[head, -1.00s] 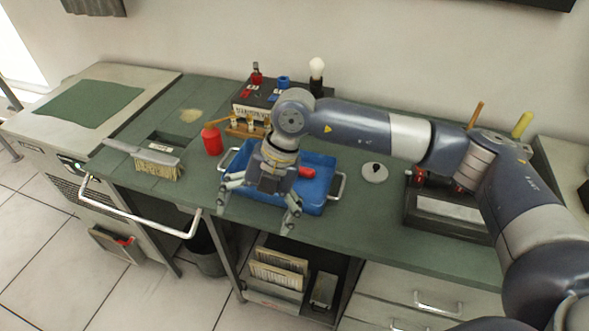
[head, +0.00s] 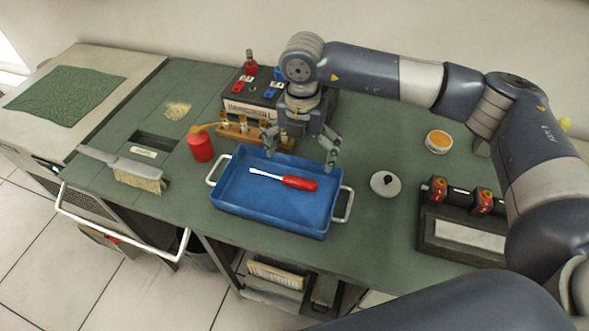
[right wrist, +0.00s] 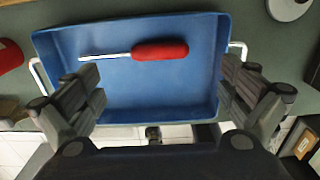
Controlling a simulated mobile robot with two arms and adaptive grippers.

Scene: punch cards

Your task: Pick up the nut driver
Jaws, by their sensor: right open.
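The nut driver (head: 297,182), with a red handle and a thin metal shaft, lies in the blue tray (head: 227,199), shaft to the left. In the right wrist view the nut driver (right wrist: 160,49) lies in the far half of the blue tray (right wrist: 160,112). My right gripper (head: 300,160) hangs above the tray's back edge, open and empty, apart from the nut driver. In the right wrist view its fingers (right wrist: 168,90) are spread wide, one on each side, with the nut driver beyond their tips. My left gripper is not in view.
A red squeeze bottle (head: 200,146) stands left of the tray. A brush (head: 138,176) lies further left. A white knobbed disc (head: 385,183) is right of the tray, before a black rack (head: 462,229). A black box (head: 252,98) stands behind. The tray has white side handles.

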